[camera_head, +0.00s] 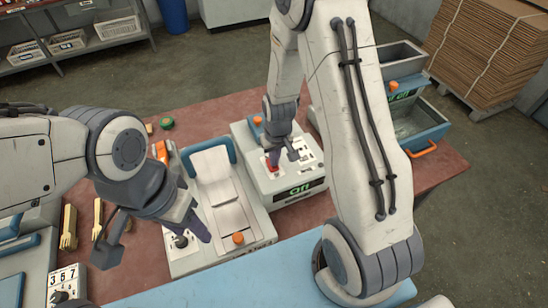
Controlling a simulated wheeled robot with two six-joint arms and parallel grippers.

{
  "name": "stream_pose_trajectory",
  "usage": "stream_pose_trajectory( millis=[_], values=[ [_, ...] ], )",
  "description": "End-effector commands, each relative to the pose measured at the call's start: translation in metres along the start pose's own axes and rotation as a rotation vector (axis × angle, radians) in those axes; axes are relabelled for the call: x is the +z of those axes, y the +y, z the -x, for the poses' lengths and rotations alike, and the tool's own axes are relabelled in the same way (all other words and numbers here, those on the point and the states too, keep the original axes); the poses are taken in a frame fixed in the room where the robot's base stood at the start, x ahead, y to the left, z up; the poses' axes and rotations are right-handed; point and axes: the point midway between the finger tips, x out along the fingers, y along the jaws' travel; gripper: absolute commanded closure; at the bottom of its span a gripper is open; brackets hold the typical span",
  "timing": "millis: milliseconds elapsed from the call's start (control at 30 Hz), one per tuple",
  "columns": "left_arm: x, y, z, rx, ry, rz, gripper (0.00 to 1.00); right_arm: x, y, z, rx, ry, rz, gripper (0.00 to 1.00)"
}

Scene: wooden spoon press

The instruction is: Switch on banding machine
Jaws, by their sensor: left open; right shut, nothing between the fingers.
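A grey machine (308,203) with a dark display of green letters, which look like "off", stands in the middle of the table. A red switch (268,166) sits on its top panel. My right gripper (283,155) is shut and empty, pointing down at this panel beside the red switch. I cannot tell whether it touches the switch. My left gripper (155,242) is open and empty, over the left part of the table by a pale machine (225,200) with a blue handle and an orange knob. Which machine is the banding machine is not clear.
Another machine with a green display (403,94) and a blue bin (420,125) stands behind my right arm. A light blue surface (215,282) runs along the front. Stacked cardboard (487,50) stands at the back right.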

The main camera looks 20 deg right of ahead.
Motion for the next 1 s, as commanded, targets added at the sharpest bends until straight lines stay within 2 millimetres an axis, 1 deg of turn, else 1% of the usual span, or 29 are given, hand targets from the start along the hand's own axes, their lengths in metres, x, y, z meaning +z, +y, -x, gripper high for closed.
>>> stream_pose_trajectory(
  millis=[167, 267, 400, 433, 467, 500, 700, 800, 900, 1000],
  values=[
    [0.000, 0.000, 0.006, 0.000, 0.000, 0.000, 0.50, -0.001, 0.000, 0.007, 0.000, 0.001, 0.001, 1.00],
    [-0.001, 0.001, 0.017, 0.000, 0.000, 0.000, 0.50, -0.002, -0.001, 0.020, 0.000, 0.001, 0.002, 1.00],
    [-0.002, 0.003, 0.040, 0.000, 0.000, -0.003, 0.50, -0.002, -0.003, 0.047, -0.001, 0.000, 0.005, 1.00],
    [-0.003, 0.003, 0.043, 0.000, 0.000, -0.004, 0.50, -0.002, -0.003, 0.052, -0.001, 0.000, 0.006, 1.00],
    [-0.002, 0.002, 0.031, 0.000, 0.002, -0.004, 0.50, -0.003, -0.003, 0.050, -0.001, 0.006, 0.005, 1.00],
    [-0.002, 0.002, 0.027, 0.000, 0.001, -0.003, 0.50, -0.002, -0.003, 0.057, -0.001, 0.007, 0.005, 1.00],
    [-0.001, 0.001, 0.019, 0.000, 0.000, -0.001, 0.50, 0.000, -0.003, 0.097, 0.000, 0.008, 0.005, 1.00],
    [-0.001, 0.001, 0.017, 0.000, 0.000, -0.001, 0.50, 0.001, -0.003, 0.114, 0.000, 0.007, 0.005, 1.00],
    [-0.001, 0.001, 0.015, 0.000, 0.000, 0.000, 0.50, 0.002, -0.003, 0.127, 0.000, 0.004, 0.005, 1.00],
    [-0.001, 0.001, 0.014, 0.000, 0.000, 0.000, 0.50, 0.002, -0.003, 0.135, -0.001, 0.002, 0.005, 1.00]
  ],
)
